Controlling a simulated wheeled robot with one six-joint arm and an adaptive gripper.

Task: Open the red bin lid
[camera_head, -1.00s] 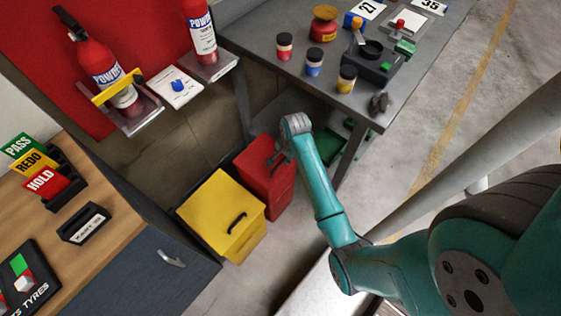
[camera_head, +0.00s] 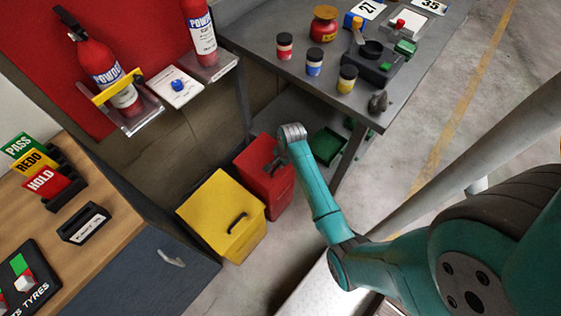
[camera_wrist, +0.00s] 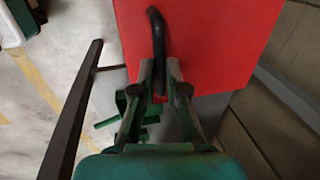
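The red bin (camera_head: 281,196) stands on the floor between the yellow bin and the table. Its red lid (camera_wrist: 215,40) is down, as far as I can see. A black bar handle (camera_wrist: 157,30) rises from the lid. My gripper (camera_wrist: 160,68) is at this handle, with one finger on each side of it near one end. The fingers are drawn close together and appear shut on the handle. In the head view my gripper (camera_head: 279,155) is over the lid and partly hides the handle.
The yellow bin (camera_head: 215,205), with its own black handle, stands close on the left. The grey table (camera_head: 265,43) and its leg (camera_head: 352,160) are close on the right. A green crate (camera_head: 327,146) lies under the table. A wooden-topped cabinet (camera_head: 105,190) stands at the left.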

